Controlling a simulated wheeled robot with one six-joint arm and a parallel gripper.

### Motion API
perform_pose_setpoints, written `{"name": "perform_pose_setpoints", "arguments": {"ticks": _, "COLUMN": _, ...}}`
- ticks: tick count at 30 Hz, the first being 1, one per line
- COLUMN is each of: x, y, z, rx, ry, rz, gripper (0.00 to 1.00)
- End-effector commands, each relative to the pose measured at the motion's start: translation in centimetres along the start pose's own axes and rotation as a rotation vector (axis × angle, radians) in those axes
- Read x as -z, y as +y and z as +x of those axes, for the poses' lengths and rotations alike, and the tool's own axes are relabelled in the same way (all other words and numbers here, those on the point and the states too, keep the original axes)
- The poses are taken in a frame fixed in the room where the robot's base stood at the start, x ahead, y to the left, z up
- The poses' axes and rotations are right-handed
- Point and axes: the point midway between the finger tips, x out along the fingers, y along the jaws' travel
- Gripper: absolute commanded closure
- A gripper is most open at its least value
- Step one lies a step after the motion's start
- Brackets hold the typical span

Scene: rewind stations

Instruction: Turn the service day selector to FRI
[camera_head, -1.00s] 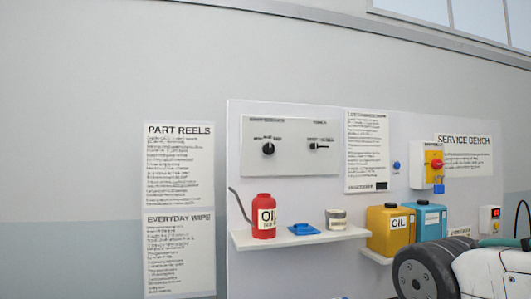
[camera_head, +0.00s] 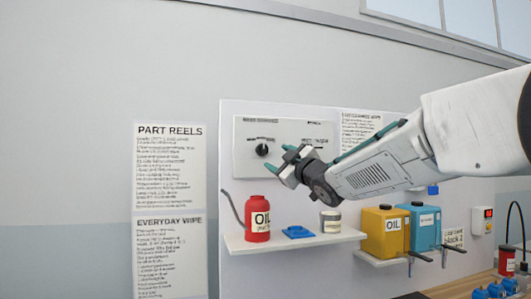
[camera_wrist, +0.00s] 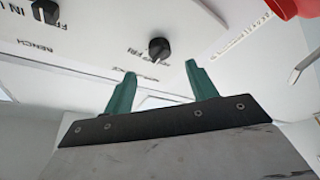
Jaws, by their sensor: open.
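A black round knob (camera_head: 262,150) sits on the left of a white control plate (camera_head: 245,170). It looks like the day selector, but its label and the pointed-at day are too blurred to read. My gripper (camera_head: 279,158) is open and empty, just right of and below that knob in the head view. In the wrist view the same knob (camera_wrist: 159,48) shows ahead of the gap between my two green fingers (camera_wrist: 160,68), apart from them. A second knob (camera_wrist: 46,10) shows at the upper left there; my gripper hides it in the head view.
Below the plate, a shelf (camera_head: 285,244) holds a red oil can (camera_head: 257,220), a blue item (camera_head: 298,232) and a tin (camera_head: 330,221). A yellow oil container (camera_head: 385,232) and a blue one (camera_head: 424,226) stand to the right.

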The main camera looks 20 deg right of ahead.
Motion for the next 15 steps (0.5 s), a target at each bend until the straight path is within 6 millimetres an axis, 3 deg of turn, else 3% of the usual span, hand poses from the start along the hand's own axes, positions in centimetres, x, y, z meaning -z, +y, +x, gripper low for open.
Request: {"name": "perform_pose_setpoints", "arguments": {"ticks": 15, "x": 0.2, "y": 0.0, "z": 7.0, "rx": 0.0, "ry": 0.015, "rz": -0.004, "gripper": 0.43}}
